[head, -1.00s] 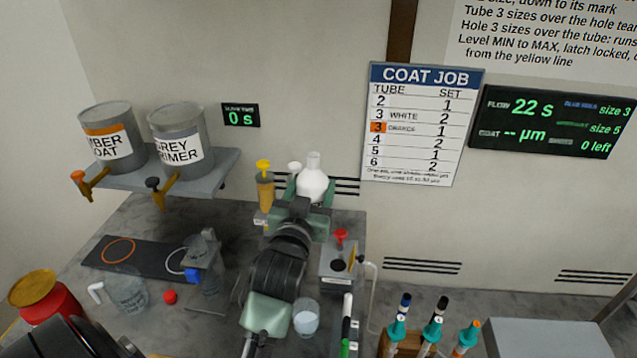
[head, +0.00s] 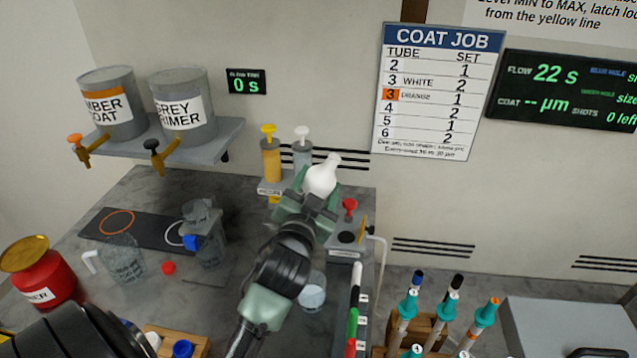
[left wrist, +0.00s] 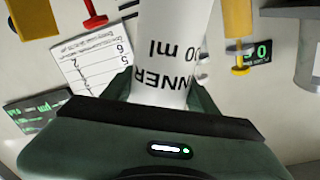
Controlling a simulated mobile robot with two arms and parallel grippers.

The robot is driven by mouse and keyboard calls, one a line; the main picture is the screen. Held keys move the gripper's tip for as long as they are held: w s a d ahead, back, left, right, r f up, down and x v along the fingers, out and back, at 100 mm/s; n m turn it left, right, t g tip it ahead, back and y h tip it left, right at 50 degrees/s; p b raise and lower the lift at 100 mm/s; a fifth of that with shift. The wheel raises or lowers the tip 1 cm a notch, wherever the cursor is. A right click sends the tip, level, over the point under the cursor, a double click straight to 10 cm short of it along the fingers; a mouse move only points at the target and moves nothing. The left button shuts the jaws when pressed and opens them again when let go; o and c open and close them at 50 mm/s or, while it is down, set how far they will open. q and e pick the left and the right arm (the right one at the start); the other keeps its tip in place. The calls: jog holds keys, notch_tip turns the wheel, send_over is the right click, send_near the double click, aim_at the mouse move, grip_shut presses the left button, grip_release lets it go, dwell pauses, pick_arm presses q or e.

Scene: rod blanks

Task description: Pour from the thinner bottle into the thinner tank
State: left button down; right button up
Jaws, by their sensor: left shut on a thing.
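My left gripper (head: 312,200) is shut on the white thinner bottle (head: 321,178) and holds it up above the bench. The bottle's neck tilts to the right, and I see no liquid leaving it. In the left wrist view the bottle (left wrist: 172,45) fills the space between the fingers, its printed label partly readable. A grey box (head: 343,240) with a dark round opening, a red knob (head: 350,206) and a pale side pipe stands just right of and below the gripper; it looks like the thinner tank, but I cannot read its name. My right gripper is not in view.
A yellow syringe (head: 270,160) and a white one stand behind the bottle. A clear cup (head: 312,292) sits close to my arm. Clear jugs (head: 124,262) and a red can (head: 42,280) stand left. Teal-topped tubes (head: 408,305) stand in a rack at front right.

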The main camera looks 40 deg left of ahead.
pick_arm(q)
jog(key=shift+f+m+b, duration=0.3)
jog(key=shift+f+b, duration=0.05)
jog(key=shift+f, duration=0.25)
jog(key=shift+a+r+m+p, duration=0.15)
jog(key=shift+r+m+p, duration=0.35)
jog(key=shift+m, duration=0.5)
jog(key=shift+s+a+r+m+p, duration=0.1)
jog(key=shift+m+p, duration=0.05)
jog(key=shift+m, duration=0.45)
jog(key=shift+a+r+m+p, duration=0.1)
jog(key=shift+m+p, duration=0.05)
jog(key=shift+m, duration=0.45)
jog(key=shift+f, duration=0.3)
jog(key=shift+d+r, duration=0.1)
jog(key=shift+r, duration=0.1)
